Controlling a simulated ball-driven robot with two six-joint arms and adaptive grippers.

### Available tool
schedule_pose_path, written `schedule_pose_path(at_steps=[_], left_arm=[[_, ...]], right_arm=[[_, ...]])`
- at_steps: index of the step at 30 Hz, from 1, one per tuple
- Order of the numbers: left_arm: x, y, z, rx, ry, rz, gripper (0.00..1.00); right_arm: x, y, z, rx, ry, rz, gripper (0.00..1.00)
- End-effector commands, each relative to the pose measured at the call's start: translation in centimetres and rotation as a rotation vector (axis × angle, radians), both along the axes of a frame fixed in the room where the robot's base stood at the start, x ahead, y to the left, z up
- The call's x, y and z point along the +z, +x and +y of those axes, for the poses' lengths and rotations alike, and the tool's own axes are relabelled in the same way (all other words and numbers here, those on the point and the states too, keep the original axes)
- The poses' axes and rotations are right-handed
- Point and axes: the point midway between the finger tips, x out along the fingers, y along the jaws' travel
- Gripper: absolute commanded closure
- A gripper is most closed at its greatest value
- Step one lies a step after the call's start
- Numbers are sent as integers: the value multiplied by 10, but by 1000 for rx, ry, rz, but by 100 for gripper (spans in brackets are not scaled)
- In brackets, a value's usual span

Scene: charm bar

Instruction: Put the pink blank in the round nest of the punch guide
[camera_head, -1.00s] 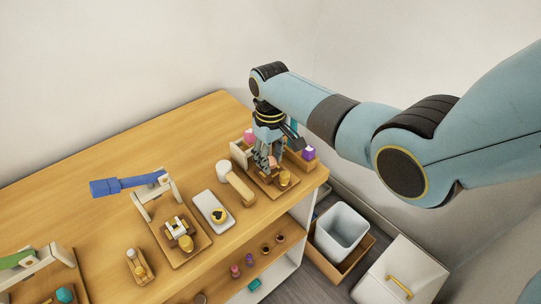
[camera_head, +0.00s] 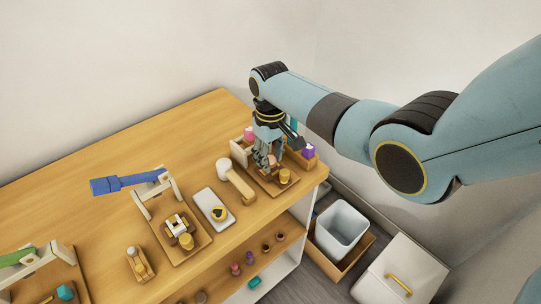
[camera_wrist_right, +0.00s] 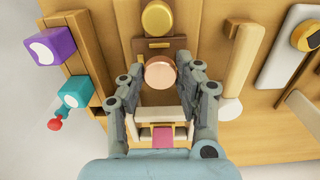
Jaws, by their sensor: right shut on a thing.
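The pink blank (camera_wrist_right: 160,72) is a round, copper-pink disc. My right gripper (camera_wrist_right: 162,76) is shut on it, with a fingertip on each side. In the right wrist view the disc lies over or just in front of a brown block, which looks like the punch guide (camera_wrist_right: 160,47). The disc covers part of the block, so I cannot see the round nest or tell if they touch. In the head view my right gripper (camera_head: 264,164) points down over the right-hand wooden board. My left gripper is not in view.
A gold cylinder (camera_head: 285,176) stands in front of the guide. A wooden mallet (camera_head: 236,182) lies left of the board. Purple (camera_wrist_right: 52,47) and teal (camera_wrist_right: 75,92) pieces stand in a wooden box beside it. A blue-handled press (camera_head: 130,184) stands further left.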

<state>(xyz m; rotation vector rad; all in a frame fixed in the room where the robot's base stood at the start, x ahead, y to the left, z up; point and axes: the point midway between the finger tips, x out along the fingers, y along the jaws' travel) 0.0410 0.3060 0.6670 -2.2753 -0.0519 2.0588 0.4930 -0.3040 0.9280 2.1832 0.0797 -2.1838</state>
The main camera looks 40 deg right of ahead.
Motion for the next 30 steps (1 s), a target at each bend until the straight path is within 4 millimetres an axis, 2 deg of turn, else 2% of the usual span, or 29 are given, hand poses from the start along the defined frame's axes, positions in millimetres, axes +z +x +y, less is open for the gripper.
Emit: schedule_pose_path(at_steps=[30], left_arm=[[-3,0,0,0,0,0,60]], right_arm=[[-10,0,0,0,0,0,90]])
